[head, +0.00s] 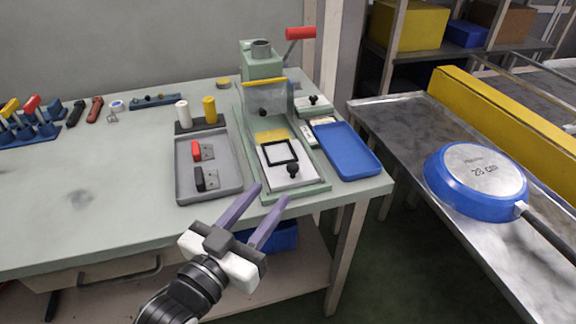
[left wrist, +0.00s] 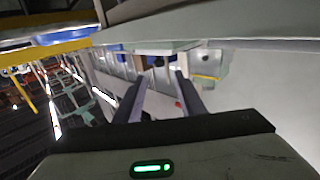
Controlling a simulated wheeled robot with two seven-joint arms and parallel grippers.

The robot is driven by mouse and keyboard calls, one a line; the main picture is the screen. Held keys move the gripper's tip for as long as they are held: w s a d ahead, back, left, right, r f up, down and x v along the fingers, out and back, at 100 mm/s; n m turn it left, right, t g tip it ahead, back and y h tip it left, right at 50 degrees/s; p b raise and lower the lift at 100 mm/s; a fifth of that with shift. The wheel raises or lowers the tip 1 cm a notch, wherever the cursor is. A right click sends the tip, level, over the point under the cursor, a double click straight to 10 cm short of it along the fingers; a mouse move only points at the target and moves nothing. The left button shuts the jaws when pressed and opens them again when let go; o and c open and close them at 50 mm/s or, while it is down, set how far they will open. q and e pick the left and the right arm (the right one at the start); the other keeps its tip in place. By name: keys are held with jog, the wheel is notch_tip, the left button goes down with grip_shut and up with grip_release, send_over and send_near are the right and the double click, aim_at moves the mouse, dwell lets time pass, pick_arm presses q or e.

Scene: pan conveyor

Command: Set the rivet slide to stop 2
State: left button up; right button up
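A pale green press (head: 262,68) with a red-handled lever stands at the back of the bench. In its base lies a white sliding plate (head: 285,175) with a black square frame and a black knob (head: 293,170) near the front. A second small plate with a black knob (head: 313,99) sits right of the press. I cannot tell which of them is the rivet slide, and no stop numbers are readable. My left gripper (head: 272,191) is open and empty, just in front of the press base and apart from the knob. Its spread fingers show in the left wrist view (left wrist: 158,85).
A grey tray (head: 207,193) with red and black parts lies left of the press, and a blue tray (head: 345,150) lies right. A blue upturned pan (head: 475,180) rests on the metal conveyor (head: 395,125). The bench's left front (head: 90,235) is clear.

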aim_at(289, 169)
pick_arm(q)
jog(key=x, duration=0.8)
jog(key=shift+w+d, duration=0.25)
jog(key=shift+w, duration=0.05)
grip_shut()
jog(key=shift+a, duration=0.1)
